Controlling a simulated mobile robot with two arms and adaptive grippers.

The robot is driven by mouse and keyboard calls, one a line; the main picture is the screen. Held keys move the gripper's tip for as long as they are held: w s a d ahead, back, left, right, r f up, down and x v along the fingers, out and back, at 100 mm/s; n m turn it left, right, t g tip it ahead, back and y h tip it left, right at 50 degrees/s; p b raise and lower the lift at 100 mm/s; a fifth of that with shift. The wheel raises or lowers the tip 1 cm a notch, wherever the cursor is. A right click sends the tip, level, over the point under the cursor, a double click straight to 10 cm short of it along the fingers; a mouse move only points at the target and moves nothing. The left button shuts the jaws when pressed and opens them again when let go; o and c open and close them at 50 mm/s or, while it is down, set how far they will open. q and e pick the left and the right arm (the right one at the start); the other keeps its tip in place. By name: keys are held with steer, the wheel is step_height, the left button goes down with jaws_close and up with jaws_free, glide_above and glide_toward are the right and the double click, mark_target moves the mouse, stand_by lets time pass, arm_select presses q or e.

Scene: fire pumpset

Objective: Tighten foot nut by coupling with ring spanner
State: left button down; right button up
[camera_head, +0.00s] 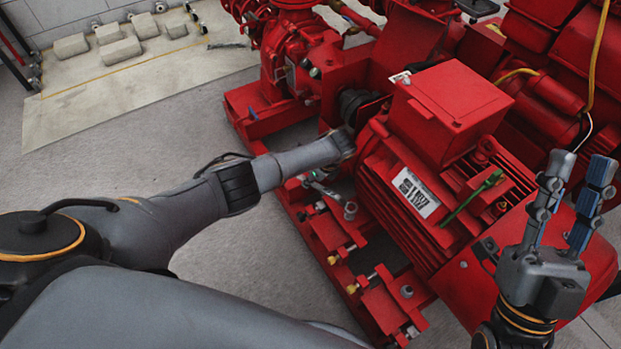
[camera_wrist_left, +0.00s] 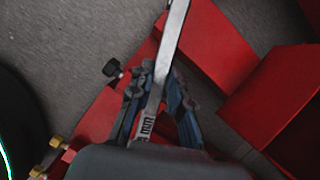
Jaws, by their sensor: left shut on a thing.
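My left gripper (camera_wrist_left: 160,76) is shut on a silver spanner (camera_wrist_left: 173,38), its shaft running up out of the top of the left wrist view. The spanner's far end is out of that view. In the head view my left forearm reaches over the red base beside the coupling (camera_head: 357,104) and mostly hides the gripper. A grey foot nut (camera_head: 350,210) stands on the motor foot nearer the coupling, close to the metal piece below my wrist. Whether the spanner's ring is on the nut cannot be told. My right gripper (camera_head: 579,178) is open and empty, above the motor's right end.
The red motor (camera_head: 400,215) with its terminal box (camera_head: 447,105) fills the middle right. A green rod-like thing (camera_head: 470,199) lies against the motor's side. Another foot nut (camera_head: 406,291) is nearer. Brass-tipped bolts (camera_head: 352,288) stick out of the base's edge. Grey floor (camera_head: 110,165) is clear.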

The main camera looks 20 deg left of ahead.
steer(key=w+f+g+h+p, duration=0.1)
steer(key=w+f+g, duration=0.2)
steer(key=w+f, duration=0.1)
steer(key=shift+w+a+g, duration=0.25)
steer(key=shift+a+g, duration=0.05)
stand_by(0.7)
steer(key=shift+f, duration=0.15)
